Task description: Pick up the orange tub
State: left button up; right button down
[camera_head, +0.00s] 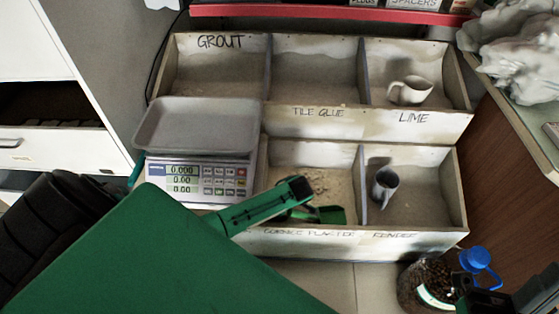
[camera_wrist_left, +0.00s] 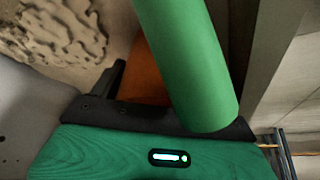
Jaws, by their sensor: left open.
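An orange surface, apparently the orange tub (camera_wrist_left: 148,72), shows in the left wrist view between the large green finger and the small black part of my left gripper (camera_wrist_left: 155,85). Only a strip of it is visible. In the head view the tub is not visible; my left arm and gripper cover that spot. There my left gripper (camera_head: 314,203) is open and reaches into the lower middle compartment (camera_head: 325,157). Whether the fingers touch the tub, I cannot tell. A dark part at the lower right edge is probably my right gripper (camera_head: 488,292); its jaws are not clear.
A scale with a metal pan (camera_head: 197,127) stands left of the lower middle compartment. A grey mug (camera_head: 384,187) sits in the RENDER compartment and a pale jug (camera_head: 410,91) in the LIME one. Wooden dividers separate the compartments.

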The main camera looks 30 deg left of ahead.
pick_arm(q)
jog(key=c, duration=0.6)
jog(key=shift+r, duration=0.1)
jog(key=shift+c, duration=0.2)
